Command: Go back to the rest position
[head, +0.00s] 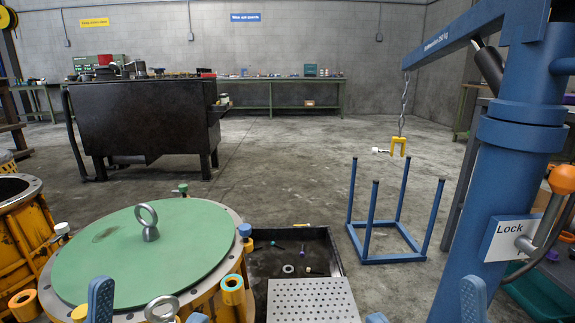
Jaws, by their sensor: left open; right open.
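My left gripper (148,306) is at the bottom edge, left of the middle. Only its blue fingertips show, spread apart, in front of the yellow transmission housing (235,297) with its green round cover (150,262). My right gripper (424,308) is at the bottom edge, right of the middle. The rest of both grippers is out of frame.
A blue crane (519,150) with a yellow hook (399,146) stands at right. A blue frame stand (392,259) is on the floor before it. A black tray (328,252) with small parts lies beside the housing. A dark workbench (145,120) stands behind; floor between is clear.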

